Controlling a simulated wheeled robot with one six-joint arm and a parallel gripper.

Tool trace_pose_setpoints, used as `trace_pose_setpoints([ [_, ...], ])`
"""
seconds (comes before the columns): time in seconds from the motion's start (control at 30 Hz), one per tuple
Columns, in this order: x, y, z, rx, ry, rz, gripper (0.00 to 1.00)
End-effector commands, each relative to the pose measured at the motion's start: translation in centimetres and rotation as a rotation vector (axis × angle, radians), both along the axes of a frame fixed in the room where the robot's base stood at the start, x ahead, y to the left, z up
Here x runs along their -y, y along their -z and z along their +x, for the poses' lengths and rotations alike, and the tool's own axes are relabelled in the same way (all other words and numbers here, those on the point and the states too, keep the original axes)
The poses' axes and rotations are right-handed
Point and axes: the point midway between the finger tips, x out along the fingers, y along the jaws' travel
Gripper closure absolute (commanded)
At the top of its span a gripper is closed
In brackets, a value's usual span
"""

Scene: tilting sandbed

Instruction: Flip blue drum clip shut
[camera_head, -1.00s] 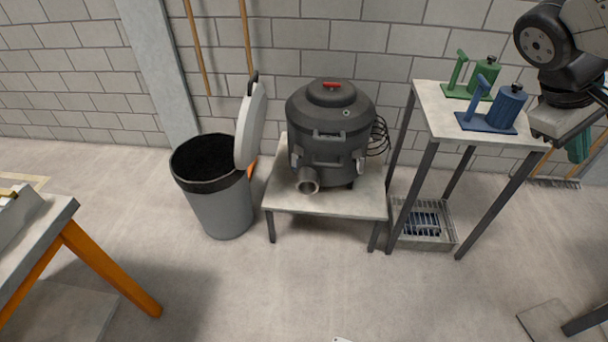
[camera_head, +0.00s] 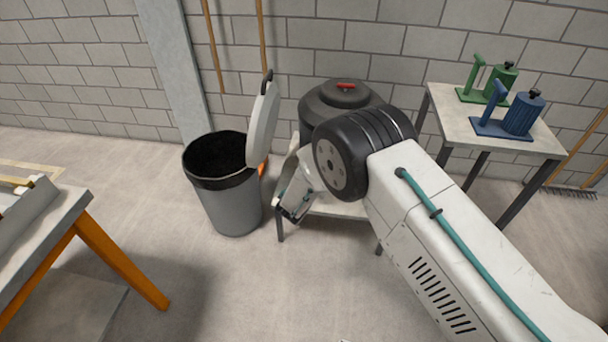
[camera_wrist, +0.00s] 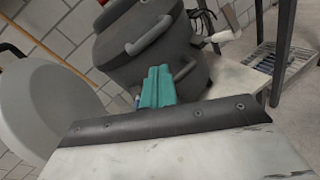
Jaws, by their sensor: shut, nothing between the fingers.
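The blue drum (camera_head: 521,114) stands upright on a flat blue base plate (camera_head: 488,130) on the small tall table at the right. Its blue clip (camera_head: 496,98) rises from the plate left of the drum, tilted and apart from it, so it stands open. My gripper is far to the left of it, low in front of the black canister. The teal fingers (camera_wrist: 157,88) are together and empty in the wrist view. In the head view my arm hides much of the canister, and the fingertips are hard to make out. The blue drum is not visible in the wrist view.
A green drum (camera_head: 501,80) with a similar lever stands behind the blue one on the tall table (camera_head: 450,118). The black canister (camera_head: 325,105) also fills the wrist view's middle (camera_wrist: 150,45). A grey bin (camera_head: 228,205) with a raised lid (camera_head: 263,125) is left of my gripper.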

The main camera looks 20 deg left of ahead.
Motion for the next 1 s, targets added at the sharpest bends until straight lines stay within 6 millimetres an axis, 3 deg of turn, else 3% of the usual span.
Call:
trace_pose_setpoints([
  [0.03,-2.1,3.3,-1.7,0.0,-0.077,-0.04,1.0],
  [0.1,-4.2,6.5,-3.6,0.004,-0.166,-0.079,1.0],
  [0.2,-6.3,9.9,-5.8,0.009,-0.259,-0.12,1.0],
  [0.3,-7.3,11.7,-7.1,0.014,-0.313,-0.141,1.0],
  [0.77,-7.8,12.5,-7.4,0.015,-0.333,-0.149,1.0],
  [1.0,-8.3,12.8,-4.3,0.016,-0.331,-0.148,1.0],
])
